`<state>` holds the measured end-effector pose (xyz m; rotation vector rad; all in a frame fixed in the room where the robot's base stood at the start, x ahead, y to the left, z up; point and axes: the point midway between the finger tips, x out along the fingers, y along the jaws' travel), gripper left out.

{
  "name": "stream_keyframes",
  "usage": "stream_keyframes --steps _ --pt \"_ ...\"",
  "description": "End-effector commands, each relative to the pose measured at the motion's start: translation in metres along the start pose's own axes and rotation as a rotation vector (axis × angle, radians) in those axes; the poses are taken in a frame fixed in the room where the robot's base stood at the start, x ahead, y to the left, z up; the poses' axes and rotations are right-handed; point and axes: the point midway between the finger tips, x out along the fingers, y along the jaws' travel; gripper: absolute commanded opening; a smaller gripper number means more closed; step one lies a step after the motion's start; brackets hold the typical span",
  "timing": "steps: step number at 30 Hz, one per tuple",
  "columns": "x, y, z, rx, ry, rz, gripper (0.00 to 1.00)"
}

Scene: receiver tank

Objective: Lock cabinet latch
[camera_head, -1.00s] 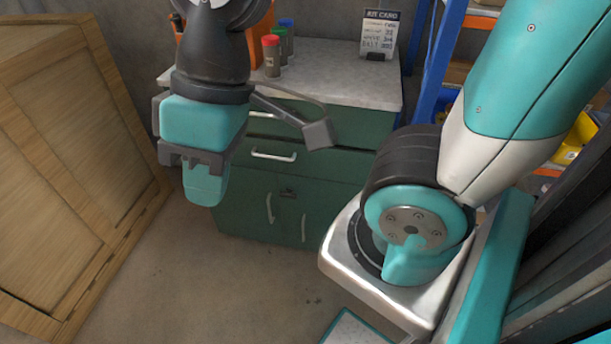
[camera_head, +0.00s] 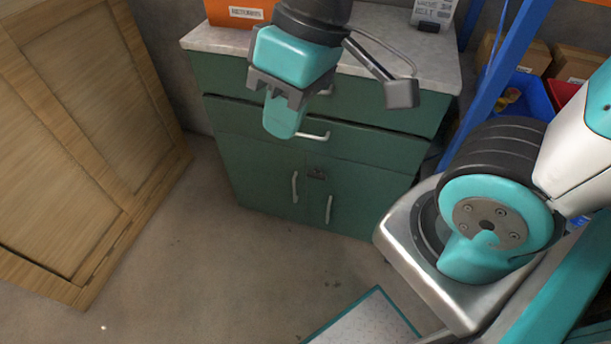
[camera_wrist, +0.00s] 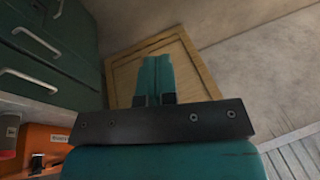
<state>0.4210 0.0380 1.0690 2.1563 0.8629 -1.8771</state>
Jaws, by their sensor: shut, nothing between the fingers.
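The green cabinet (camera_head: 260,178) stands against the back wall in the head view, with drawers above and two doors below. A small dark latch (camera_head: 316,173) sits at the top of the seam between the doors, between two upright pale handles. The doors look closed; the latch's setting is too small to tell. My gripper (camera_head: 281,118) is shut and empty, in front of the drawers, above and left of the latch, apart from it. In the wrist view my gripper (camera_wrist: 154,78) points toward a wooden panel, with green drawer fronts (camera_wrist: 45,50) at the left.
A large wooden crate (camera_head: 85,140) stands at the left. An orange box (camera_head: 238,12) and a card stand (camera_head: 433,12) are on the pale countertop (camera_head: 425,50). Blue shelving (camera_head: 505,80) with bins is at the right. The floor before the doors is clear.

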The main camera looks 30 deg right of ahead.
Motion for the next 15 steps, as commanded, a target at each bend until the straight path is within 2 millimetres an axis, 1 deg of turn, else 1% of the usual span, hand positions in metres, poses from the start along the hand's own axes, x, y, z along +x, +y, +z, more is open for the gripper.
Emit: stream_keyframes --steps 1,2,3,5,6,8,9,15 --pt "0.033 0.018 -0.001 0.038 0.009 0.028 0.00" --pt "0.045 0.027 -0.003 0.065 0.015 0.050 0.00" --pt "0.061 0.041 -0.007 0.106 0.026 0.080 0.00" --pt "0.084 0.062 -0.012 0.171 0.045 0.129 0.00" --pt "0.099 0.076 -0.016 0.214 0.059 0.162 0.00" --pt "0.119 0.097 -0.022 0.277 0.081 0.210 0.00" --pt "0.132 0.110 -0.025 0.320 0.097 0.242 0.00" --pt "0.196 0.176 -0.038 0.529 0.186 0.398 0.00"
